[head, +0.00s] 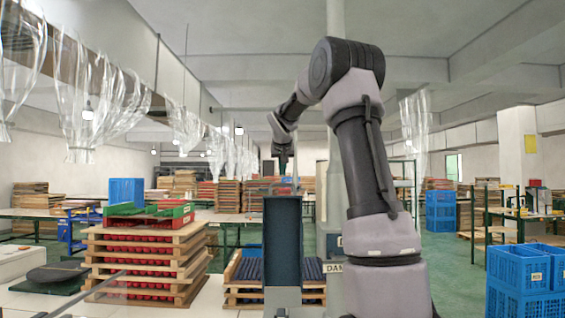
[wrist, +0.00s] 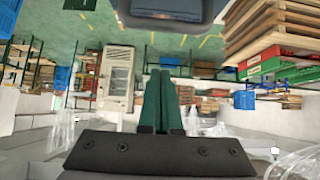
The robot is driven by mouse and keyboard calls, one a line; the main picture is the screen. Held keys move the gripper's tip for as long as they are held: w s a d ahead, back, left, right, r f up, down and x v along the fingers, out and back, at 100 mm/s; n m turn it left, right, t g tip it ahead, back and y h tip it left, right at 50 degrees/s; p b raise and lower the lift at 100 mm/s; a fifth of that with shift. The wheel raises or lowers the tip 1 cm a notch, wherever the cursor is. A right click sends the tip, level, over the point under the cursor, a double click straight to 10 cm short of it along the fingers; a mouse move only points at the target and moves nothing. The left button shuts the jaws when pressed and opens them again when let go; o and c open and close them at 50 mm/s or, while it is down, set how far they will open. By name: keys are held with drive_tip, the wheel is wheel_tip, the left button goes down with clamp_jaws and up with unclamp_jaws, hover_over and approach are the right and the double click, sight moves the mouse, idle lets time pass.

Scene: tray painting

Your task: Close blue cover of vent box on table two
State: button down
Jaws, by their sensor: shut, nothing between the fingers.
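A dark blue upright panel (head: 283,240), which looks like the blue cover, stands at the centre of the head view above a pale grey base (head: 283,297). The vent box is not clearly seen apart from these. My gripper (head: 283,172) hangs from my arm just above the panel's top edge in the picture; whether it touches cannot be told. In the wrist view, my gripper's green fingers (wrist: 161,78) are together and empty. A dark, grey-rimmed edge (wrist: 174,14) shows at the top of the wrist view, ahead of the fingertips; I cannot tell for sure what it is.
A stack of wooden trays with red items (head: 148,260) stands left of the panel, with a green crate (head: 150,215) on top. A dark round disc (head: 57,272) lies at far left. Blue crates (head: 520,270) stand at right. Plastic curtains (head: 95,100) hang at upper left.

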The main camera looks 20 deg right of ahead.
drive_tip(key=shift+x, duration=0.9)
drive_tip(key=s, duration=0.1)
drive_tip(key=s+a+f, duration=0.1)
drive_tip(key=shift+s+a, duration=0.1)
drive_tip(key=shift+s, duration=0.3)
drive_tip(key=shift+s+f, duration=0.1)
drive_tip(key=shift+f, duration=0.15)
drive_tip(key=shift+s+a+f, duration=0.15)
drive_tip(key=shift+s, duration=0.05)
